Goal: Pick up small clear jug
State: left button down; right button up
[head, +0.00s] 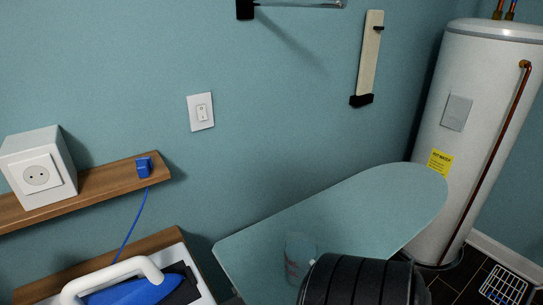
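A small clear jug (298,248) with faint reddish markings stands on the pale teal ironing board (385,205), near its front edge. It is see-through and hard to tell from the board. A dark ribbed cylinder (350,281) at the bottom edge overlaps its lower right side; I cannot tell whether they touch.
A blue iron (130,292) with a white handle is at the bottom left, its cord running to a blue plug (144,167) on a wooden shelf (105,182). A white water heater (470,130) stands at right. The board's right half is clear.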

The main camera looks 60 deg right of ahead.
aim_at(301, 249)
jog(key=z, duration=2.25)
jog(key=l, duration=0.2)
